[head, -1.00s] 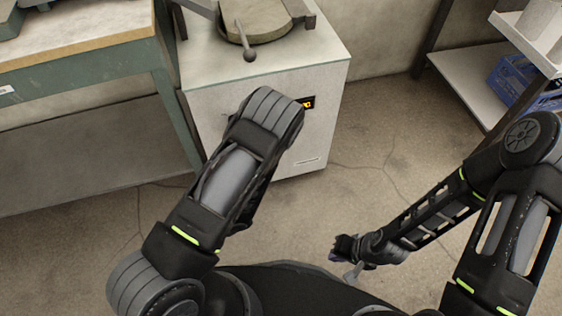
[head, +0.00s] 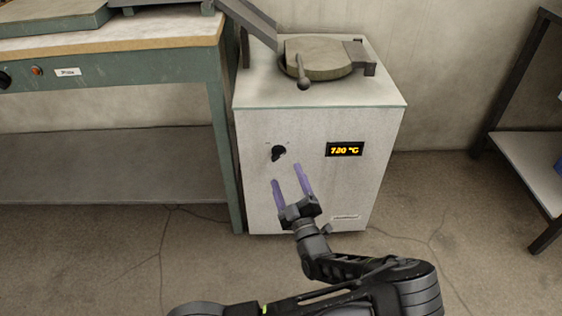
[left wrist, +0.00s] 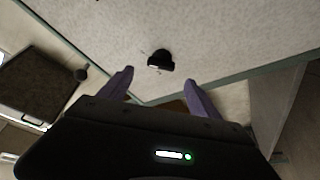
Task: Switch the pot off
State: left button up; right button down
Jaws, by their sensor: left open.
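The pot is a pale grey cabinet (head: 370,190) with a round lid (head: 318,58) on top and a display (head: 344,149) lit with orange digits, seemingly 720 or 730 °C. A black knob (head: 278,153) sits on its front, left of the display. My left gripper (head: 287,173) is open and empty, with its purple fingers pointing up toward the knob from just below. In the left wrist view the knob (left wrist: 160,60) lies beyond and between the fingertips (left wrist: 160,76), apart from them. My right gripper is out of view.
A green-framed workbench (head: 215,80) stands close on the pot's left, with a labelled panel and a small red button. A dark-legged shelf (head: 525,165) stands at the right. The floor between pot and shelf is clear.

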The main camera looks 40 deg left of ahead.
aim_at(279, 157)
pick_arm(q)
jog(key=b+x, duration=0.1)
jog(key=x, duration=0.5)
jog(key=shift+a+f+b, duration=0.15)
jog(key=shift+f+b, duration=0.05)
jog(key=shift+b, duration=0.2)
jog(key=shift+w+a+r, duration=0.25)
jog(key=shift+a+r, duration=0.05)
jog(key=shift+a, duration=0.1)
jog(key=c, duration=1.4)
